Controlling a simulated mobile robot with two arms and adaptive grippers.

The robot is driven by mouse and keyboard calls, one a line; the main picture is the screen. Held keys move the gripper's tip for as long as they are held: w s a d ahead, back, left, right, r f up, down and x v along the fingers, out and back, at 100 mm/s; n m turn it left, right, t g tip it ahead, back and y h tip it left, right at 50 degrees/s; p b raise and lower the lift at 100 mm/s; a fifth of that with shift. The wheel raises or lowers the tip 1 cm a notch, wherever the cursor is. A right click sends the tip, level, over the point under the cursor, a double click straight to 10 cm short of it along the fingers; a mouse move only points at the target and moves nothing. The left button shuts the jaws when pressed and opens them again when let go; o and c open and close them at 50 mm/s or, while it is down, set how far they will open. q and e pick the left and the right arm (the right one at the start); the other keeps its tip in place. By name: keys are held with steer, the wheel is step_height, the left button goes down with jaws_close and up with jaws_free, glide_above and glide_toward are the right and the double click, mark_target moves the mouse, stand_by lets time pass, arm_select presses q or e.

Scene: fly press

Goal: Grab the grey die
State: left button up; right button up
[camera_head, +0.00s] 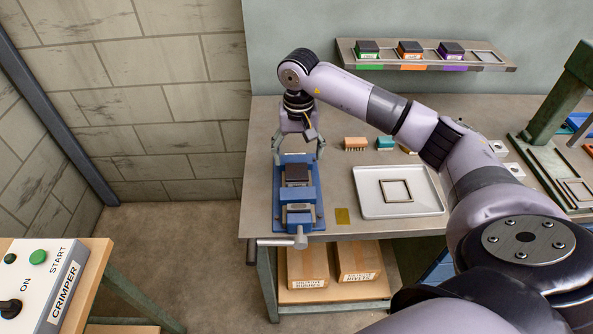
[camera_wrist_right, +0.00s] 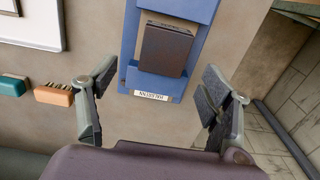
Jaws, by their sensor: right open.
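The grey die (camera_head: 297,172), a dark grey block, sits in the blue vise (camera_head: 299,196) on the bench. In the right wrist view the die (camera_wrist_right: 167,48) stands between the blue vise's (camera_wrist_right: 128,72) sides, near the top of the picture. My right gripper (camera_head: 299,154) points down just behind and above the die in the head view. Its fingers are spread apart and empty; in the wrist view the open gripper (camera_wrist_right: 160,78) has a finger on either side, short of the die. My left gripper is not in view.
A wall shelf (camera_head: 427,67) holds dies with green, orange and purple fronts, plus an empty frame at right. A white tray (camera_head: 370,206) with a square frame lies right of the vise. Brushes (camera_head: 355,144) lie behind it. A crimper panel (camera_head: 35,285) stands at lower left.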

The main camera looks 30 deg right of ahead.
mark_target(296, 170)
steer(key=shift+s+a+f+p, duration=0.15)
steer(key=shift+a+f+p, duration=0.05)
steer(key=shift+f+p, duration=0.45)
steer(key=shift+s+a+f+p, duration=0.1)
steer(key=shift+a+f+p, duration=0.05)
steer(key=shift+f+p, duration=0.45)
step_height(296, 170, down, 2)
steer(key=shift+w+f, duration=0.1)
steer(key=shift+f, duration=0.35)
steer(key=shift+c, duration=0.3)
steer(key=c, duration=0.7)
jaws_close()
steer(key=shift+r, duration=0.1)
